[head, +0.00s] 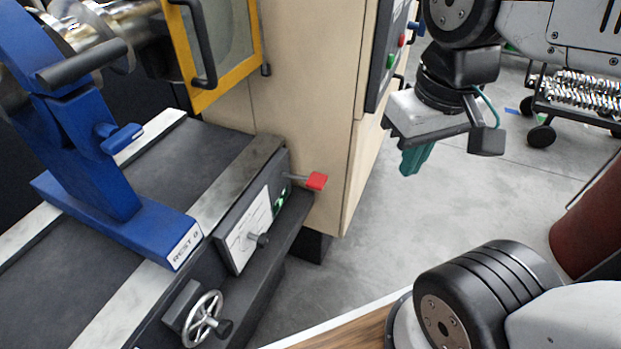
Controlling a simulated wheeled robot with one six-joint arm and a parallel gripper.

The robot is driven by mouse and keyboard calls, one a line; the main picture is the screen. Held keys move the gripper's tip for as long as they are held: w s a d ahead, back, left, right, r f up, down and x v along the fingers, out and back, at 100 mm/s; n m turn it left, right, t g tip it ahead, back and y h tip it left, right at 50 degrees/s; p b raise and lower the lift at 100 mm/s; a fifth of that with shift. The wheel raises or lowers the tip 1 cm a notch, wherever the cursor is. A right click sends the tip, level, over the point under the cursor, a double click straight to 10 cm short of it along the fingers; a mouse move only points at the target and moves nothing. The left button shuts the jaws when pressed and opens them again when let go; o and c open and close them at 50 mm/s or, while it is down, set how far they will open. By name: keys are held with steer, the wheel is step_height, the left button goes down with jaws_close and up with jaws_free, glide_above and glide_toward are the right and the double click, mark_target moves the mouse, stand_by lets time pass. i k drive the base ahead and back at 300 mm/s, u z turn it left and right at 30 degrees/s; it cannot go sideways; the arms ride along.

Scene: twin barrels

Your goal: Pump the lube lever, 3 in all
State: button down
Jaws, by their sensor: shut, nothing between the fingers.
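Green markings show on the panel beside the lever's base. My gripper (409,168) hangs in the air to the right of the lever, with teal fingers pointing down. The fingers are together, with nothing between them, and a clear gap lies between them and the lever.
A handwheel (204,318) and a small black knob (263,240) sit below and left of the lever. A beige cabinet (308,100) stands behind it, with a control panel of buttons. A dark red barrel (590,222) and a wheeled cart (575,100) are at right. Grey floor is clear between.

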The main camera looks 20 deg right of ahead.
mark_target(317, 181)
steer(key=u, duration=2.2)
steer(key=k, duration=0.4)
steer(key=z, duration=1.35)
